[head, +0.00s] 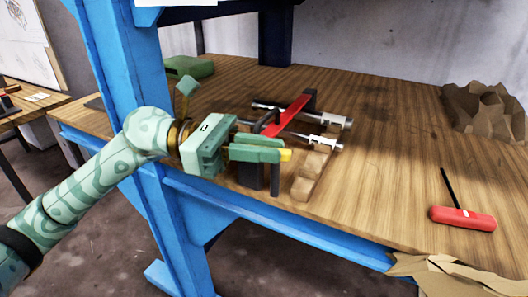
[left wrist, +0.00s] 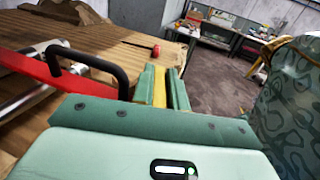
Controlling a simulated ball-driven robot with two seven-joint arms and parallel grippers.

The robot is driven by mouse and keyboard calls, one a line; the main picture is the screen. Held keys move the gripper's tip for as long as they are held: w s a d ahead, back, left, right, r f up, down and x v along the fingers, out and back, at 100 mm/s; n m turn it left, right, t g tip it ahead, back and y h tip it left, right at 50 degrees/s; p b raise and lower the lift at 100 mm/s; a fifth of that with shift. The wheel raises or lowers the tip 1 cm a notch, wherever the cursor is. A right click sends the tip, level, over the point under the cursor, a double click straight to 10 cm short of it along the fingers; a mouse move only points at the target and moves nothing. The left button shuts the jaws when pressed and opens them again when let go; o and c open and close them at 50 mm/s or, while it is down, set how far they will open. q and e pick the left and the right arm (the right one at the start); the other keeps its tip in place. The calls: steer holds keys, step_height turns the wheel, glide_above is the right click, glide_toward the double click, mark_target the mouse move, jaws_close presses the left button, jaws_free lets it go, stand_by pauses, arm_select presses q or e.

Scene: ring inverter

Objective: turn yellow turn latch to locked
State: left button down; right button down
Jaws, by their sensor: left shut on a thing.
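The yellow turn latch shows as a small yellow end (head: 286,155) past my left gripper's fingertips in the head view. In the left wrist view it is a yellow strip (left wrist: 159,90) between the two green fingers. My left gripper (head: 272,151) reaches in from the left over the workbench's front edge and is shut on the latch. The fingers hide most of the latch, so its locked or unlocked position cannot be told. A dark upright block (head: 250,178) stands just below the fingers. My right gripper is not in view.
Beside the fingers are a red bar (head: 292,112), metal rods with white ends (head: 337,120) and a stepped wooden block (head: 311,175). A red-handled tool (head: 463,217) and crumpled brown paper (head: 490,110) lie to the right. A blue post (head: 113,60) stands close to my left arm.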

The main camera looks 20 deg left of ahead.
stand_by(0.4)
arm_select(q)
steer(key=c, duration=1.4)
jaws_free()
